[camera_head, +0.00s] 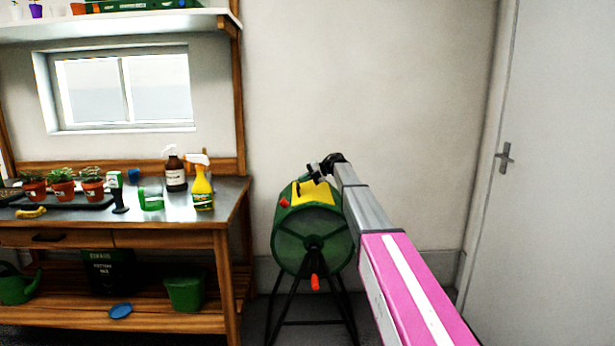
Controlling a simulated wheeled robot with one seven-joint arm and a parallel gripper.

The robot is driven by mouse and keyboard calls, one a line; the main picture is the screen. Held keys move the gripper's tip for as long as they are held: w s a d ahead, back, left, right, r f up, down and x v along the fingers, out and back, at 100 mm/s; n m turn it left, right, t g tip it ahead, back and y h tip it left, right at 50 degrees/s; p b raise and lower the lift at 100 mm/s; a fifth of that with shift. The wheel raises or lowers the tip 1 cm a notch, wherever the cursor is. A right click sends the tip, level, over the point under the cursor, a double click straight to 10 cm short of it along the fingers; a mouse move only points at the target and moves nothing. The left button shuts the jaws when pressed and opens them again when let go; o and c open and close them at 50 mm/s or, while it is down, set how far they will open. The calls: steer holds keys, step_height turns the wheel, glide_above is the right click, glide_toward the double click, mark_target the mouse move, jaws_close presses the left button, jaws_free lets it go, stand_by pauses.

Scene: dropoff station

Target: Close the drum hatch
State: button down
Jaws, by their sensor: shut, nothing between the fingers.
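The green drum (306,240) stands on a dark frame against the back wall, right of the workbench. Its yellow hatch (314,193) shows on the upper side, partly hidden by my gripper and arm. The hatch looks close to the drum's surface, but I cannot tell whether it is fully closed. My gripper (316,175) is at the upper edge of the hatch, small and dark in the picture. It is shut and holds nothing. I cannot tell whether it touches the hatch.
A red knob (284,202) and a red handle (315,282) are on the drum. The workbench (233,188) at left bears potted plants, a brown bottle (175,174) and a yellow spray bottle (202,188). A door (540,180) is at right. Bare wall lies above the drum.

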steer(key=shift+a+f, duration=0.25)
steer(key=shift+f, duration=0.25)
steer(key=shift+a+f, duration=0.2)
steer(key=shift+f, duration=0.25)
steer(key=shift+f, duration=0.1)
